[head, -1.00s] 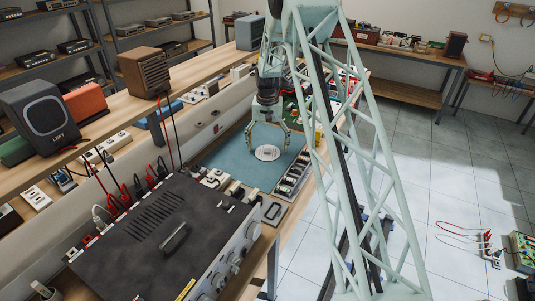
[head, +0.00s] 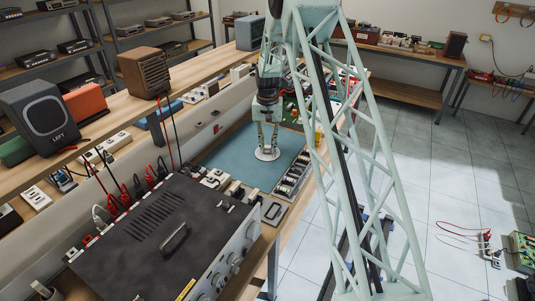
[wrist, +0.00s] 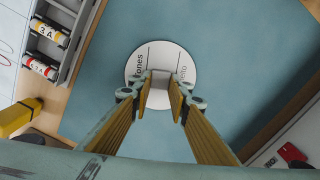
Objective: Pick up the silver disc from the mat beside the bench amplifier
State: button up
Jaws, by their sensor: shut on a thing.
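The silver disc (head: 260,156) looks pale, nearly white, and lies flat at the blue mat (head: 225,158), beyond the bench amplifier (head: 155,240). I cannot tell any gap between disc and mat. My gripper (head: 267,147) points straight down over the disc, its fingers close together. My gripper (wrist: 160,90) is shut on a small grey raised piece at the disc's middle.
A tray of small parts (head: 292,175) stands along the mat's right edge; it also shows in the wrist view (wrist: 68,45). A yellow object (wrist: 18,117) lies near the mat's edge. Speakers (head: 45,110) stand on the shelf at left. The mat around the disc is clear.

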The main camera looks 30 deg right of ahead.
aim_at(268, 150)
jog(key=shift+r, duration=0.1)
dwell(0.3)
jog(key=shift+r+p, duration=0.3)
jog(key=shift+r, duration=1.3)
jog(key=shift+s+a+r, duration=0.1)
jog(key=shift+s, duration=0.1)
jog(key=s+a, duration=0.1)
jog(key=s, duration=0.4)
jog(key=s+a+r, duration=0.1)
jog(key=s+a, duration=0.1)
jog(key=s, duration=0.2)
jog(key=s+a, duration=0.2)
jog(key=s, duration=0.3)
jog(key=shift+s+a+r+p, duration=0.1)
jog(key=shift+s+r+p, duration=0.1)
jog(key=shift+s+p, duration=0.15)
